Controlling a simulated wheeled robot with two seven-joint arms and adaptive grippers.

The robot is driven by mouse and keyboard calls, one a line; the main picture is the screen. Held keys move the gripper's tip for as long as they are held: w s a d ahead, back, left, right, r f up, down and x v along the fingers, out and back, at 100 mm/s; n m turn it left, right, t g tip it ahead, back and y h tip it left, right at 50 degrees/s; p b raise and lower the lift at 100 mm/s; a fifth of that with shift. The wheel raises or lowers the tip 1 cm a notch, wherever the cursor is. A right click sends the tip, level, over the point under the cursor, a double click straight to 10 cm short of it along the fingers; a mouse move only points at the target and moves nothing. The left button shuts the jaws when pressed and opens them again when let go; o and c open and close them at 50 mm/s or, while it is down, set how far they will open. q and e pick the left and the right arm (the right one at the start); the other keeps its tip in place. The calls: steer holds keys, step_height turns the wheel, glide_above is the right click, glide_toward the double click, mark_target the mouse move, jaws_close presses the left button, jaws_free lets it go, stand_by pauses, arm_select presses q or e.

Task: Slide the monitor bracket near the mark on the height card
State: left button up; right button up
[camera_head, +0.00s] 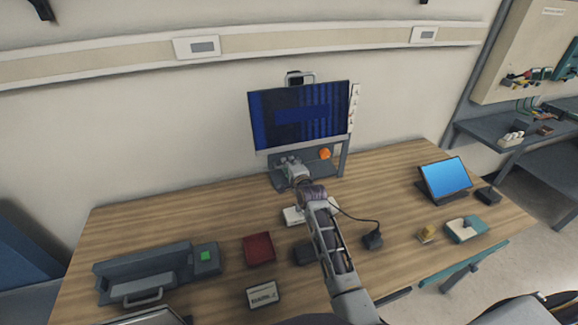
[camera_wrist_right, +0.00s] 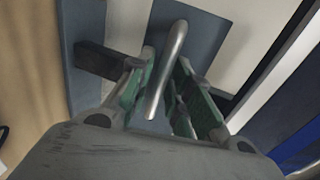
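The monitor (camera_head: 300,113) with a blue-striped screen stands at the back of the table on a grey bracket frame (camera_head: 344,160). An orange knob (camera_head: 325,154) sits on the frame below the screen. The white height card (camera_head: 354,105) stands upright at the monitor's right edge; its mark is too small to read. My right gripper (camera_head: 290,168) is at the frame's lower left. My left gripper is out of view.
A red tray (camera_head: 258,248), a label stand (camera_head: 264,295) and a grey unit with a green button (camera_head: 205,256) lie at the front left. A tablet (camera_head: 445,178) stands at the right. A cabled black block (camera_head: 373,240) lies right of my arm.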

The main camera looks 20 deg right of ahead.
steer(key=shift+s, duration=0.2)
steer(key=v, duration=0.7)
stand_by(0.5)
steer(key=shift+s, duration=0.1)
stand_by(0.5)
